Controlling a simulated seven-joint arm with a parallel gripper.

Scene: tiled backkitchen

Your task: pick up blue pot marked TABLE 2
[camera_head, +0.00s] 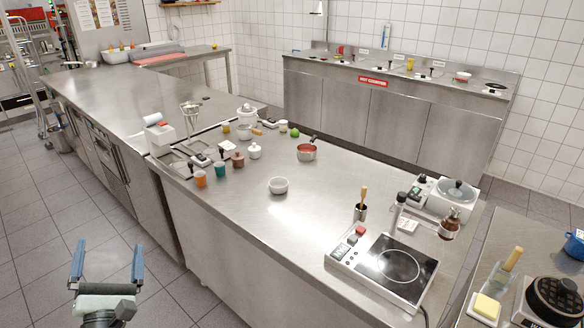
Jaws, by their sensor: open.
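A blue pot (573,246) with a small white label stands on the counter at the right edge of the view, partly cut off by the frame. The label is too small to read, so I cannot tell whether it says TABLE 2. My gripper (107,254) is at the lower left, above the tiled floor. Its two blue fingers are spread apart with nothing between them. It is far from the blue pot, with the steel island between them.
The steel island (235,222) holds cups, a red pan (306,152), a white bowl (278,186) and an induction hob (384,266). Near the pot are a black waffle-like iron (555,297), a brush (508,264) and a yellow block (486,306). Floor is clear at left.

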